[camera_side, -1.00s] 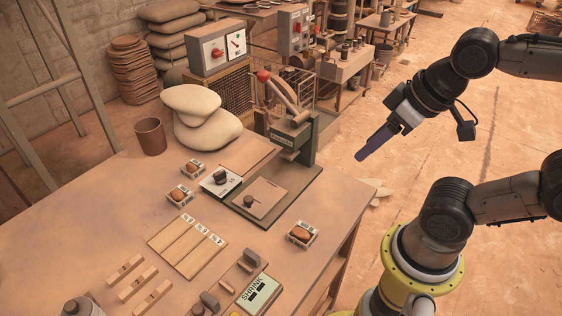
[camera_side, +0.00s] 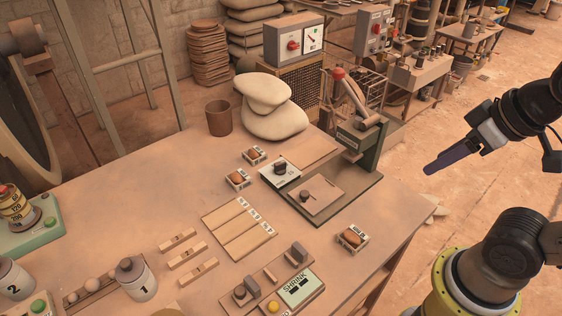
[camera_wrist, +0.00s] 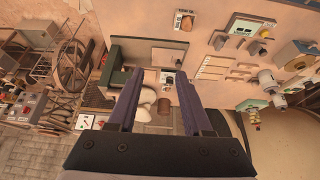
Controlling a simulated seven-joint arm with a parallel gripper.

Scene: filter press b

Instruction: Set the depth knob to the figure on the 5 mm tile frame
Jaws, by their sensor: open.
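A black knob (camera_side: 280,167) sits on a white marked plate beside the press in the side view. It looks like the depth knob, but its setting is too small to read. Three small tile frames with orange-brown tiles lie on the table: one behind the plate (camera_side: 254,154), one left of it (camera_side: 238,179), one to the right of the press board (camera_side: 352,238). Their labels are not legible, so I cannot tell which is 5 mm. My gripper (camera_side: 436,166) is open and empty, right of the table and well apart from the knob. Its fingers also show in the wrist view (camera_wrist: 160,73).
The green press (camera_side: 360,140) with a red-ended lever stands at the table's back right. A second dark knob (camera_side: 303,195) is on its board. Stacked pale bags (camera_side: 275,120), a brown pot (camera_side: 218,118), wooden strips (camera_side: 238,228) and a SHRINK panel (camera_side: 298,287) occupy the table.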

